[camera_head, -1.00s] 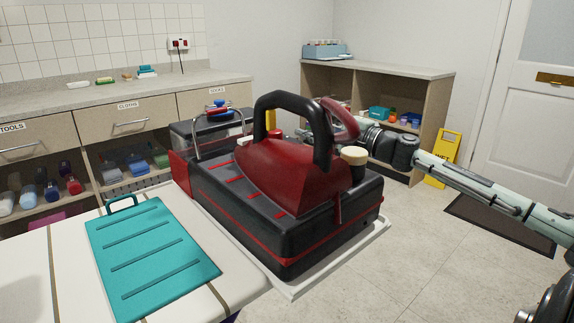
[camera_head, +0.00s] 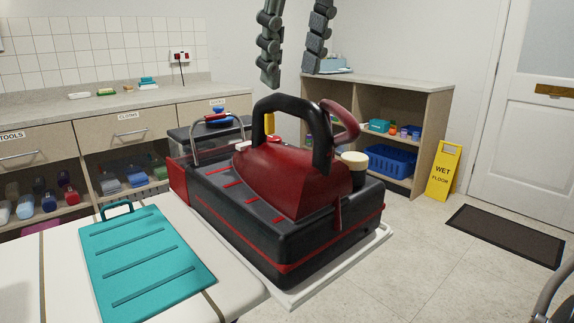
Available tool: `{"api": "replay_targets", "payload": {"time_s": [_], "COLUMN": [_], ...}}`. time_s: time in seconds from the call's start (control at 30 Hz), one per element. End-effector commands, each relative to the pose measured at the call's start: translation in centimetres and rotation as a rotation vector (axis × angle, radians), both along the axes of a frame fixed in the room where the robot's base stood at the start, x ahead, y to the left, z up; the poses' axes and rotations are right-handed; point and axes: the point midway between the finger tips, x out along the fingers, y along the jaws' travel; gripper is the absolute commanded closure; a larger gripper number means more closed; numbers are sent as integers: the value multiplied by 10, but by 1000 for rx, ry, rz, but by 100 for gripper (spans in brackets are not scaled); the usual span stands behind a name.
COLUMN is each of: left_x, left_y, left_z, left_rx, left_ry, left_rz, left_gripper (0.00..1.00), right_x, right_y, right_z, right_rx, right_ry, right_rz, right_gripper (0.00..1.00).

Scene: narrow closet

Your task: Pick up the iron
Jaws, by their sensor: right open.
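The iron (camera_head: 285,178) has a dark red body and a black arched handle. It sits on a black base with red trim (camera_head: 330,230) at the end of the white ironing board. My right gripper (camera_head: 291,74) points down from the top edge of the picture, above the iron's handle. Its two dark grey segmented fingers are spread wide with nothing between them. The fingertips are apart from the handle. My left gripper is not in view.
A teal ribbed pad (camera_head: 140,255) lies on the ironing board (camera_head: 25,270). A drawer counter (camera_head: 120,115) runs along the left wall. A shelf unit (camera_head: 390,85) and a yellow wet-floor sign (camera_head: 443,170) stand behind.

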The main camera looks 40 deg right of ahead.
Motion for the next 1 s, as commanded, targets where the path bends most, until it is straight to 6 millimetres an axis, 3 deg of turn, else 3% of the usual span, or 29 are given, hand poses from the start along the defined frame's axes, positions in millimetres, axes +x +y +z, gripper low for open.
{"api": "replay_targets", "payload": {"time_s": [0.33,0.67,1.0], "left_x": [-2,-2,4], "left_y": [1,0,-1], "left_z": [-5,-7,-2], "left_rx": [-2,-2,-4], "left_ry": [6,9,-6], "left_rz": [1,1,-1], "left_gripper": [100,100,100], "right_x": [20,23,23], "right_y": [-10,-11,-11], "right_z": [-43,-49,-48], "right_rx": [5,5,5], "right_ry": [2,-2,-2], "right_rz": [2,0,0], "right_gripper": [55,56,98]}}
